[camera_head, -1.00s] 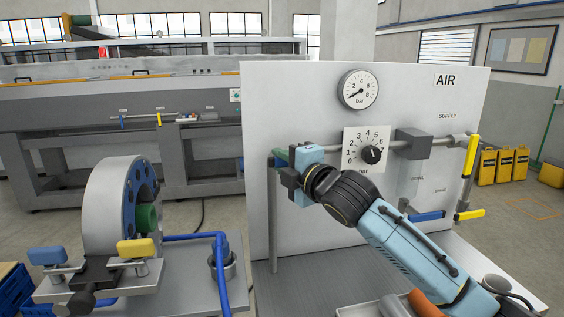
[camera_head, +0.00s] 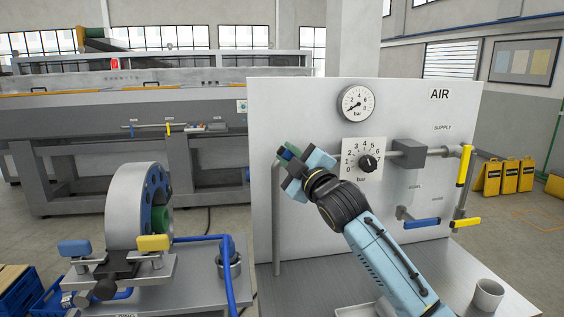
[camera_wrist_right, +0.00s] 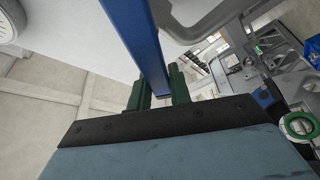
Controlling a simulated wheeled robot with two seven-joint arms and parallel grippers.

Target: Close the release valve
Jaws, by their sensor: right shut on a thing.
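The upright AIR panel (camera_head: 310,110) carries a pipe with several levers. My right gripper (camera_head: 289,153) is in front of the panel's upper left part, at the left end of the pipe. In the right wrist view a long blue lever bar (camera_wrist_right: 150,45) runs down between its green fingertips (camera_wrist_right: 160,92), and they are shut on it. I cannot read a label for this lever, and its pivot is hidden. Another blue lever (camera_head: 421,223) lies near level at the panel's lower right. My left gripper is not in view.
A round gauge (camera_head: 356,103) and a dial (camera_head: 366,163) are on the panel. Yellow levers (camera_head: 464,166) are at its right edge. A grey ring fixture (camera_head: 128,210) stands at the left. A mug (camera_head: 487,294) stands at the lower right of the bench. Yellow cases stand behind.

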